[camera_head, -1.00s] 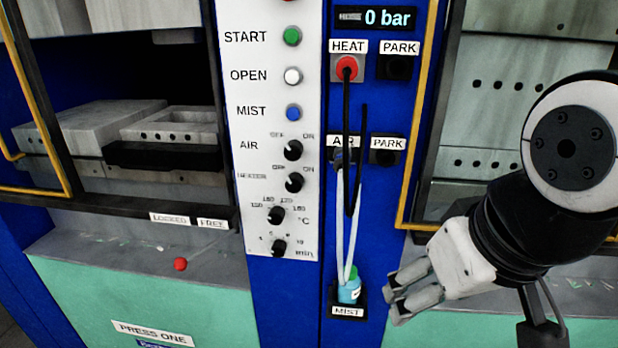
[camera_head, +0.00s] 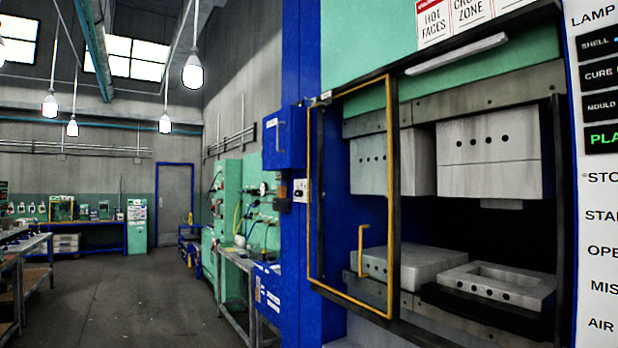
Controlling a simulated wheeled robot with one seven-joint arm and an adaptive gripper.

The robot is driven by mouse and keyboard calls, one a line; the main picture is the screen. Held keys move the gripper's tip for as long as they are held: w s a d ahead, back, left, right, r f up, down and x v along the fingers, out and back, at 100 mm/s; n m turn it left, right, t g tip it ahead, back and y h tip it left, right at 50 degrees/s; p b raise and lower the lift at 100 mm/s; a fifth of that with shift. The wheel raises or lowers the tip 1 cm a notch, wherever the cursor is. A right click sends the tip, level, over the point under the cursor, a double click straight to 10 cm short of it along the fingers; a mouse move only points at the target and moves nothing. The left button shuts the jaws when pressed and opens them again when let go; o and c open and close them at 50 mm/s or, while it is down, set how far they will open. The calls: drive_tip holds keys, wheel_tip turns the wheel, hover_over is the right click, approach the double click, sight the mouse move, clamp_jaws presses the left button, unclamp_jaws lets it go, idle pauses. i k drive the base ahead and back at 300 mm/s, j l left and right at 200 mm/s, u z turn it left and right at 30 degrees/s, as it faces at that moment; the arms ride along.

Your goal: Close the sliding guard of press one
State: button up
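The sliding guard of the press, a yellow-edged frame (camera_head: 308,190) with a yellow handle (camera_head: 362,250), stands over the left part of the press opening. The right part of the opening is uncovered and shows a dark gap (camera_head: 490,215) between upper and lower grey blocks. An upper block (camera_head: 487,150) hangs above. The press's name plate does not show now. My gripper is out of view.
A white control panel (camera_head: 600,200) borders the opening on the right. A blue box (camera_head: 284,138) juts out left of the guard. Benches (camera_head: 240,262) line the wall further back. The grey floor (camera_head: 140,300) at left is clear.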

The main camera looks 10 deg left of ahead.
sight(388, 315)
drive_tip(key=u, duration=0.3)
drive_tip(key=i+j+u, duration=0.15)
drive_tip(key=i+j, duration=0.15)
drive_tip(key=i, duration=1.05)
drive_tip(key=i+j+u, duration=0.2)
drive_tip(key=i, duration=1.2)
drive_tip(key=l, duration=0.1)
